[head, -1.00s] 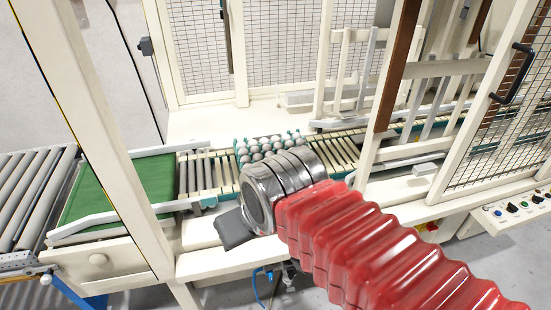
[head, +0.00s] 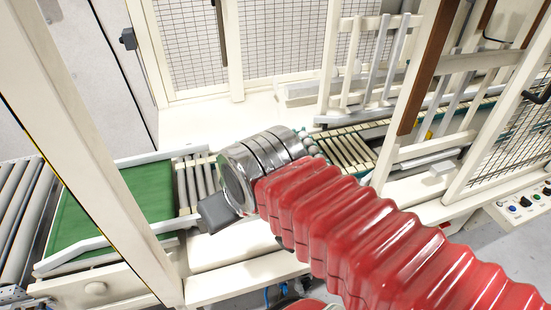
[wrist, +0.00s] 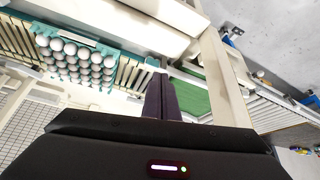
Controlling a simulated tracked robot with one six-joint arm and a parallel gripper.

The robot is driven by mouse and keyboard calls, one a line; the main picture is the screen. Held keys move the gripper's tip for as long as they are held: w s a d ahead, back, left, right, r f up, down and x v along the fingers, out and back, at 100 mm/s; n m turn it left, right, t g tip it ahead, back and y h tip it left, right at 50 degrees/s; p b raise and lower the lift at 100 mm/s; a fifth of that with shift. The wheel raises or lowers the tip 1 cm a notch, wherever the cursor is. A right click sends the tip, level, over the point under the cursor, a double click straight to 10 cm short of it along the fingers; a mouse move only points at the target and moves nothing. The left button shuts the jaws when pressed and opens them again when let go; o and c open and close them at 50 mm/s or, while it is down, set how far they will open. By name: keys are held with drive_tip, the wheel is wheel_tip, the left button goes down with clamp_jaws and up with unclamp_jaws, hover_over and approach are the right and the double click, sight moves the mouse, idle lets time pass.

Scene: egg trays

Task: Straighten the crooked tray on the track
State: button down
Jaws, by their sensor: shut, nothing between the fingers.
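The teal egg tray with several rows of white eggs lies on the slatted track. In the wrist view its teal rim (wrist: 97,45) shows at the upper left, with track slats on both sides. I cannot tell its exact angle to the track. The fingertips are hidden in the head view.
A green belt (head: 120,205) with pale side rails lies left of the track, with grey rollers (head: 18,210) beyond. A cream frame post (head: 85,150) stands in front. Mesh guards (head: 188,45) and upright bars (head: 370,60) stand behind the track.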

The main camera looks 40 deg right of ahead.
drive_tip(key=shift+w+d, duration=0.15)
drive_tip(key=shift+d, duration=0.1)
drive_tip(key=w+d+f+m+g, duration=0.1)
drive_tip(key=w+d+f, duration=0.2)
drive_tip(key=d, duration=0.6)
drive_tip(key=w+d+f+m+g, duration=0.1)
drive_tip(key=w+d+f, duration=0.2)
drive_tip(key=d, duration=0.6)
drive_tip(key=w+d+f+m+g, duration=0.1)
drive_tip(key=w+d+f, duration=0.2)
drive_tip(key=d, duration=0.6)
wheel_tip(320, 180, down, 3)
drive_tip(key=shift+d+r+h, duration=0.2)
drive_tip(key=shift+h, duration=0.2)
drive_tip(key=shift+f, duration=0.1)
drive_tip(key=shift+s+a+f+x, duration=0.15)
drive_tip(key=shift+s+x, duration=0.3)
drive_tip(key=shift+x, duration=1.45)
drive_tip(key=shift+s+a+f+x, duration=0.1)
drive_tip(key=shift+s+x, duration=0.3)
drive_tip(key=shift+x, duration=1.5)
drive_tip(key=shift+s+a+f+x, duration=0.15)
drive_tip(key=shift+s+x, duration=0.3)
drive_tip(key=shift+x, duration=1.5)
